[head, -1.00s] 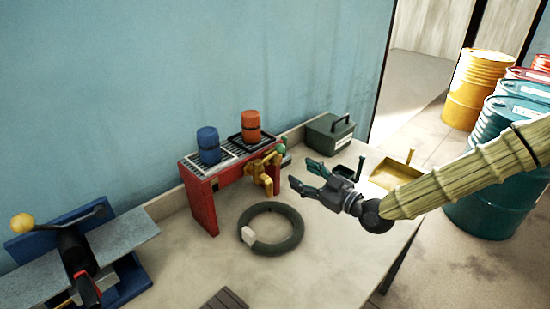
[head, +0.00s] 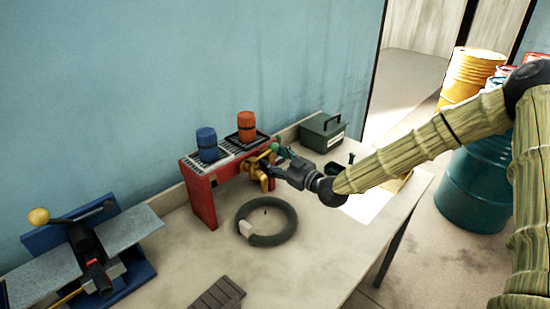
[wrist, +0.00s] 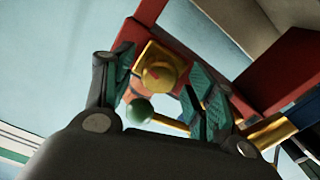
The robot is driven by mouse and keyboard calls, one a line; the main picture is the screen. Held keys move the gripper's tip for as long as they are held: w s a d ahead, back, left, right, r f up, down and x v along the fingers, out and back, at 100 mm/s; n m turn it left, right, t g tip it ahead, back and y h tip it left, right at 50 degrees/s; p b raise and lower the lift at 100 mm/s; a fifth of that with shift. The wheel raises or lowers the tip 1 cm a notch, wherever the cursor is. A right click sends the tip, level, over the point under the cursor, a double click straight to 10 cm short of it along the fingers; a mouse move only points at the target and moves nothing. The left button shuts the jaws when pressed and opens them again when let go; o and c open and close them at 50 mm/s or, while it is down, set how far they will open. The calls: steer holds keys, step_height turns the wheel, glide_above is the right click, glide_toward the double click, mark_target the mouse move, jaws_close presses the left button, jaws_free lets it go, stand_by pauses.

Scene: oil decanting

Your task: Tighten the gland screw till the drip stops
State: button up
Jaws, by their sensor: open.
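A brass valve (head: 257,174) is mounted on the right end of the red stand (head: 204,205). In the wrist view its round brass part (wrist: 158,76), marked with red, sits before a square yellow plate (wrist: 168,58); I take this to be the gland screw. A lever with a green ball (wrist: 139,110) sticks out below it. My gripper (head: 276,160) is at the valve. In the wrist view my gripper (wrist: 162,82) is open, with a green-padded finger on either side of the brass part. I cannot tell whether they touch it. No drip is clearly visible at the valve.
A blue container (head: 207,143) and an orange container (head: 247,126) stand on the stand. A dark hose ring (head: 283,234) lies on the bench in front; a small dark speck shows inside it. A green box (head: 323,131) stands behind my gripper. A blue-based machine (head: 135,277) is far left.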

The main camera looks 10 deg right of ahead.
steer(key=shift+w+f, duration=0.25)
steer(key=shift+w, duration=0.05)
steer(key=shift+s+r, duration=0.25)
steer(key=shift+s, duration=0.05)
steer(key=shift+c, duration=1.3)
steer(key=c, duration=0.8)
